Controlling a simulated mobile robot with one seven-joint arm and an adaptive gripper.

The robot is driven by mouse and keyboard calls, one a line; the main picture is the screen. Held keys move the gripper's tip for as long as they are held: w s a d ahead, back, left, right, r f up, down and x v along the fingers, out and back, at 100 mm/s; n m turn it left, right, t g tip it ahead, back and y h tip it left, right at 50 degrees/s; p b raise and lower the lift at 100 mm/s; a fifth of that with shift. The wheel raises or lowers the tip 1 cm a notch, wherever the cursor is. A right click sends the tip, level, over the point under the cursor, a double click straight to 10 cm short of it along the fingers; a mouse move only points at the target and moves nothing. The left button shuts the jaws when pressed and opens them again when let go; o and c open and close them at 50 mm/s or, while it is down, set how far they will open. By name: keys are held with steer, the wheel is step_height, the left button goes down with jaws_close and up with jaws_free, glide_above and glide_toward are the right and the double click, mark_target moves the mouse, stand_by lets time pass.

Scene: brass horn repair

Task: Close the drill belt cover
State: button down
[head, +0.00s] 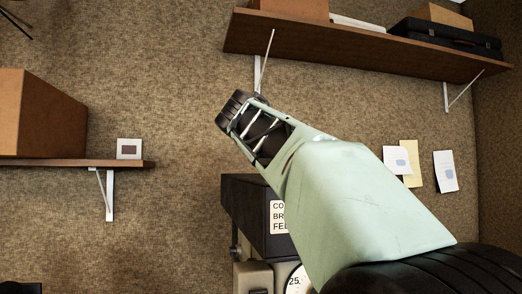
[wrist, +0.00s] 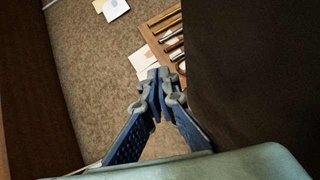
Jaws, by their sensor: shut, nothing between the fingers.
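In the head view a dark box-shaped housing (head: 246,208) with a partly hidden white label sits above a beige machine body (head: 252,279) with a round dial. It looks like the drill's belt cover, but my arm hides its right part, and I cannot tell how far open it is. My gripper (wrist: 157,78) shows in the wrist view with its blue fingers shut and empty. A large dark surface (wrist: 250,70), probably the cover, stands close to the right of the fingers. I cannot tell whether they touch. The head view does not show the fingers.
A wooden shelf (head: 370,48) with cases is at upper right, and another shelf (head: 75,163) with a cardboard box (head: 52,113) at left. Papers (head: 445,171) hang on the wall. The wrist view shows a wooden rack (wrist: 148,33) of brass rods and dark wood (wrist: 30,100) at left.

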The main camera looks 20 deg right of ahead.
steer(key=shift+d+f+m+y, duration=0.4)
steer(key=shift+d+f, duration=0.3)
steer(key=shift+f, duration=0.15)
